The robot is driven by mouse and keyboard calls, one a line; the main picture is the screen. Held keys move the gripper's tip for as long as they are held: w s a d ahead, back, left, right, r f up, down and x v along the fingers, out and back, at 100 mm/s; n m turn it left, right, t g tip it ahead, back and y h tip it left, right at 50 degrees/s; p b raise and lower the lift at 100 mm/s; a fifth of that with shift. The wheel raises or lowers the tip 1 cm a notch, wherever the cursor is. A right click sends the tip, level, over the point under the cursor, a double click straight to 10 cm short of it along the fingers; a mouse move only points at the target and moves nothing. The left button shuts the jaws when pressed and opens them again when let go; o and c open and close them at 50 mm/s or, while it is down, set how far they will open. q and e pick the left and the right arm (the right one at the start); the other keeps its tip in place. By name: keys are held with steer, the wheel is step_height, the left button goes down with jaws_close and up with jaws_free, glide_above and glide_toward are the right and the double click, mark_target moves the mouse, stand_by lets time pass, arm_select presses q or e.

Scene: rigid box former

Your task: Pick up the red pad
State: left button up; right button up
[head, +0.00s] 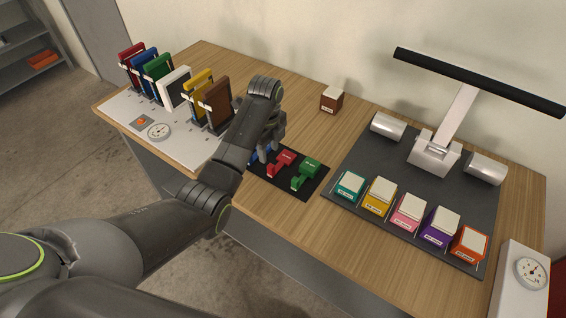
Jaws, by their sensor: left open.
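A red piece (281,162) lies on the black mat (294,190), between a blue piece (261,153) and a green piece (306,174). A red panel (131,56) also stands in the rack at the far left. I cannot tell from looks alone which of these red things is the pad. My left gripper (272,145) is open and points down over the back of the mat, close to the blue and red pieces. The gripper and wrist partly hide the blue piece. I cannot tell if a finger touches anything. My right gripper is out of view.
Several coloured panels stand upright on the white board (188,143) at left, with a dial (159,131). A brown block (331,101) sits at the back. A dark tray (360,165) at right holds several white-topped boxes and a lamp-like stand (435,155). Bare wood surrounds the mat.

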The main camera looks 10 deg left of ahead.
mark_target(270, 165)
arm_select(q)
steer(key=shift+f, duration=0.8)
steer(key=shift+s+f+p, duration=0.25)
steer(key=shift+f+p, duration=0.2)
steer(key=shift+f, duration=0.1)
steer(key=f, duration=0.2)
steer(key=f+p, duration=0.1)
steer(key=shift+s+d+f, duration=0.15)
steer(key=shift+s+f, duration=0.1)
steer(key=shift+f, duration=0.45)
jaws_close()
